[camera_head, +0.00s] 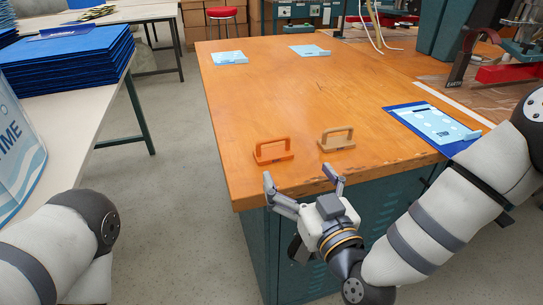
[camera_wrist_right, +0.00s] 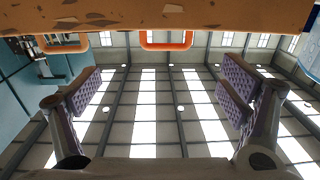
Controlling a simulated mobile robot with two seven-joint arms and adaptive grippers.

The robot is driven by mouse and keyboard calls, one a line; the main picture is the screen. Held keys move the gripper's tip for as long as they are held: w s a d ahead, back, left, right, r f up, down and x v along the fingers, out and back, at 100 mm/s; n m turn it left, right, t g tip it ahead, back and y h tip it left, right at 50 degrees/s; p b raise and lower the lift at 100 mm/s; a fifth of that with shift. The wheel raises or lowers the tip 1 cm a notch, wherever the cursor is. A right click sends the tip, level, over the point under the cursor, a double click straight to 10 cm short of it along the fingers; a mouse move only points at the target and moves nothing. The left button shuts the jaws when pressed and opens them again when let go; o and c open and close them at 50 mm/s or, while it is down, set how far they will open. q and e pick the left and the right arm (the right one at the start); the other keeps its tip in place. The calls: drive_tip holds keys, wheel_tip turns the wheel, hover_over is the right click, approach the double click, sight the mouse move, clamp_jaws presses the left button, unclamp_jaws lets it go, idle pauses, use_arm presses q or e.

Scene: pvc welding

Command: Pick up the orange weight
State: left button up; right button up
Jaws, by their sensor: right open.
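The orange weight (camera_head: 273,158), a flat base with an upright loop handle, stands near the front left corner of the wooden table. Its orange handle (camera_wrist_right: 166,47) also shows in the right wrist view, beyond the fingers and between them, just past the table edge. My right gripper (camera_head: 302,188) is open and empty at the table's front edge, in front of the orange weight and a little right of it. Its two purple-padded fingers (camera_wrist_right: 160,95) are wide apart in the right wrist view. My left arm shows at the lower left, but its gripper is out of view.
A similar tan weight (camera_head: 337,147) stands right of the orange one. The wooden table (camera_head: 285,95) is bare behind them, with two light blue sheets (camera_head: 229,58) at the back. A blue board (camera_head: 436,125) lies at the right edge.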

sight(274, 141)
drive_tip(key=x, duration=1)
drive_tip(key=shift+s+a+r, duration=0.15)
drive_tip(key=shift+a+r, duration=0.15)
drive_tip(key=shift+a, duration=0.1)
drive_tip(key=shift+r, duration=0.1)
drive_tip(key=c, duration=1.6)
